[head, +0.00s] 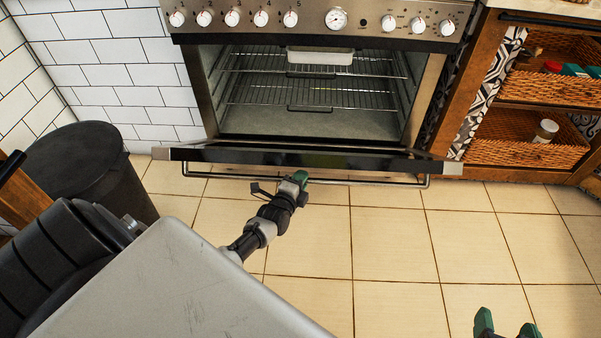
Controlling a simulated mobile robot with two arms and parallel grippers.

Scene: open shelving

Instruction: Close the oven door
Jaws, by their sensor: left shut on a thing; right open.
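The oven (315,60) stands straight ahead with its cavity showing. Its door (300,156) is hinged down and hangs open, seen nearly edge-on. The long metal door handle (390,184) runs along the door's near side. My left gripper (299,179) is shut at the handle, a little left of its middle; its fingertips partly hide the handle there. My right gripper (507,328) shows only its green fingertips at the bottom edge. They are apart and empty, over the floor and well away from the door.
Inside the oven are wire racks (310,92) and a pale dish (320,56) on the upper one. A dark bin (85,165) stands at the left. Wicker baskets (520,152) fill the shelving at the right. The tiled floor (390,250) before the door is clear.

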